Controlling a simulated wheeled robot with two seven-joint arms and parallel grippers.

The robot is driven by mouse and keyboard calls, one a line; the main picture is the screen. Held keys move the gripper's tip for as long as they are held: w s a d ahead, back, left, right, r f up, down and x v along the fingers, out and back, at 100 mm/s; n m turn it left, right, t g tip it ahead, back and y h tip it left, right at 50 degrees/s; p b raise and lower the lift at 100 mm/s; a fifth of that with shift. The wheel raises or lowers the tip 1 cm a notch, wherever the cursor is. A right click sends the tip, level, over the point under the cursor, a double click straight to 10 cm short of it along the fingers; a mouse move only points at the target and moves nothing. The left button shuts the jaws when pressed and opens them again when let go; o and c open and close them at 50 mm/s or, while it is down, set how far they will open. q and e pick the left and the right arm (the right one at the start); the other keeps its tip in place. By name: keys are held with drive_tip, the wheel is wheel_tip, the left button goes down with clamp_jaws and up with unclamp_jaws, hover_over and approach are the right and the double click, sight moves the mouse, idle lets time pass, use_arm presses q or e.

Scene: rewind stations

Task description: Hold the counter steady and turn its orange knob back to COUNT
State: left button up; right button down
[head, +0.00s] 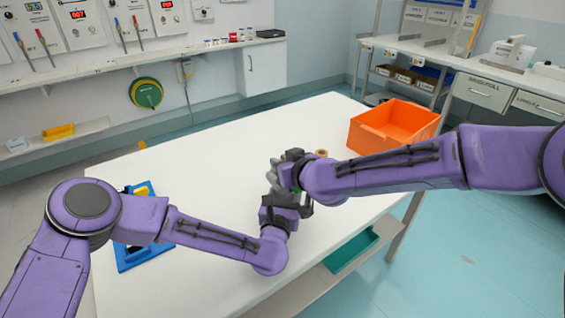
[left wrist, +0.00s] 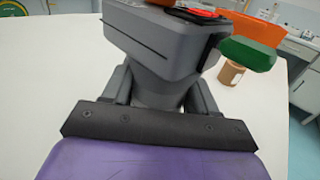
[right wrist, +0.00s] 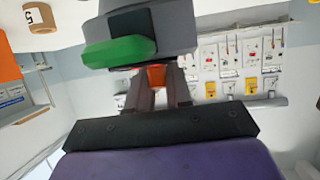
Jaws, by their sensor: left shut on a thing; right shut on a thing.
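The counter is a grey body with a green part on its side. In the left wrist view the counter (left wrist: 160,45) fills the top middle, its green part (left wrist: 250,53) sticking out right. My left gripper (left wrist: 160,92) is shut on its narrower lower section. In the right wrist view the counter (right wrist: 185,30) is at the top. My right gripper (right wrist: 158,85) is shut on the orange knob (right wrist: 157,75), which shows between its fingers. In the head view the counter (head: 272,175) is mostly hidden by my grippers. The COUNT mark and the knob's pointer cannot be read.
On the white table (head: 215,135) stand an orange bin (head: 395,125) at the back right, a small brown roll (head: 321,154) behind my right gripper, and a blue tray (head: 140,255) at the left, partly behind my left arm. The far middle of the table is clear.

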drive_tip(key=shift+f+m+t+h, duration=0.1)
drive_tip(key=shift+m+t+h, duration=0.6)
drive_tip(key=shift+m+h, duration=1.05)
drive_tip(key=shift+h, duration=0.25)
drive_tip(key=c, duration=1.1)
unclamp_jaws()
drive_tip(key=shift+d, duration=0.1)
drive_tip(key=v, duration=1.2)
drive_tip(key=shift+f, duration=0.1)
